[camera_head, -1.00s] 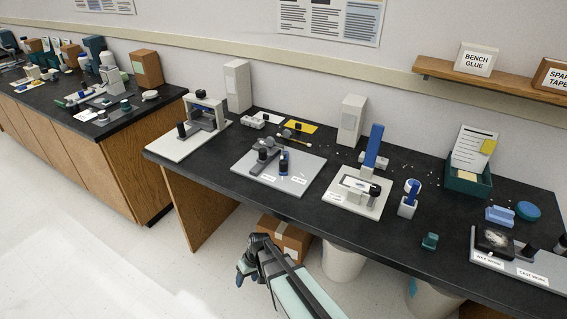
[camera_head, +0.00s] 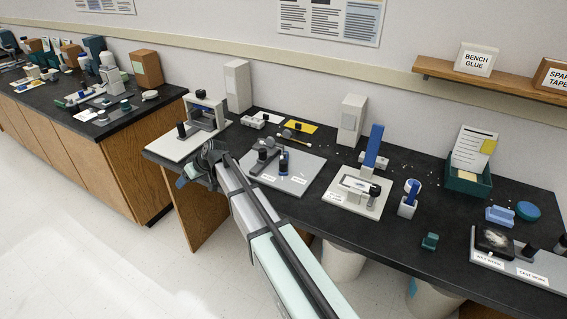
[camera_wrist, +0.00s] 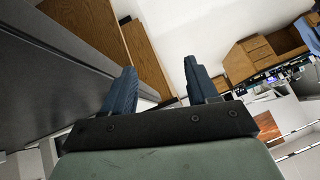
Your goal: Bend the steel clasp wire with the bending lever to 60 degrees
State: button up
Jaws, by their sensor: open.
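A grey plate (camera_head: 312,172) on the black bench carries a dark lever-like fixture (camera_head: 266,158) and a dark blue-topped post, with two small white labels at its front edge. I take this to be the bending station. The steel wire is too small to make out. My gripper (camera_head: 183,179) is at the bench's front edge, left of the grey plate and apart from it. In the wrist view my gripper (camera_wrist: 160,88) shows two blue fingers spread apart with nothing between them.
A white-based press (camera_head: 205,118) stands left of the grey plate. A white-based fixture with a blue lever (camera_head: 375,148) stands to its right. A yellow card (camera_head: 301,127) and small white block lie behind. A teal tray (camera_head: 468,181) is farther right. Open floor lies in front.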

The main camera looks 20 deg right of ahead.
jog(key=w+d+r, duration=0.3)
jog(key=r, duration=0.4)
notch_tip(320, 180, up, 9)
jog(key=m+g+h, duration=0.4)
jog(key=m+h, duration=0.3)
jog(key=m, duration=0.1)
send_over(284, 162)
notch_tip(284, 162, down, 13)
jog(key=shift+a+f, duration=0.1)
grip_shut()
